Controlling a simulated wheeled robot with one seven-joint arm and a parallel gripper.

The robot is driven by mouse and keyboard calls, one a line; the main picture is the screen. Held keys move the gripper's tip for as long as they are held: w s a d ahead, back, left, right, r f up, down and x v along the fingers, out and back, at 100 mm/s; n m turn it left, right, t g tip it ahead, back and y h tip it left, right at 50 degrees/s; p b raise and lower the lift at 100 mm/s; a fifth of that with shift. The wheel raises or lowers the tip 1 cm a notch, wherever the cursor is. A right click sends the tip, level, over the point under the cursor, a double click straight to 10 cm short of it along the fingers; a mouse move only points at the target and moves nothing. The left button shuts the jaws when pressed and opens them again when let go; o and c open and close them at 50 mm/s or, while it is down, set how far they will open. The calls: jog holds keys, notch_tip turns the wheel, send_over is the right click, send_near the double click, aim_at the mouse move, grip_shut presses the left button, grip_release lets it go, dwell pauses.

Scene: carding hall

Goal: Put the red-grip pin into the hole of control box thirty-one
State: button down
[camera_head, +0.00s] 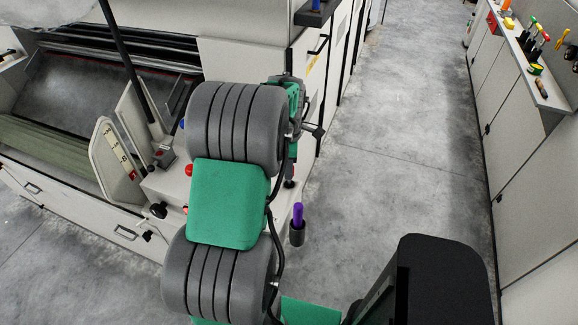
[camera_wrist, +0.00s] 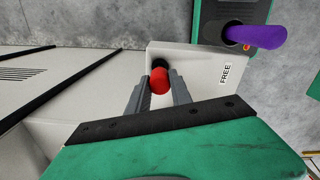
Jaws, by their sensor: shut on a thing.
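In the wrist view, my gripper (camera_wrist: 159,90) is shut on the red-grip pin (camera_wrist: 160,82). Only the round red grip shows between the fingertips; the shank is hidden. Just beyond it, a dark round spot (camera_wrist: 158,63) shows on a pale surface (camera_wrist: 205,85) marked "FREE". I cannot tell whether this is the hole, or whether the pin is in it or above it. No number thirty-one is readable. In the head view, my arm hides the fingertips and the pin.
A purple grip (camera_head: 298,213) stands in a black holder right of the machine corner; a purple grip also shows in the wrist view (camera_wrist: 258,37). A red knob (camera_head: 189,170) is on the machine left of my arm. Hand tools lie on the right counter (camera_head: 540,85). The aisle floor (camera_head: 400,130) is clear.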

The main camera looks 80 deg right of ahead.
jog(key=shift+f, duration=0.25)
jog(key=c, duration=1.1)
grip_release()
jog(key=shift+r, duration=0.1)
notch_tip(320, 180, up, 8)
jog(key=shift+f+b, duration=0.15)
jog(key=shift+b, duration=0.55)
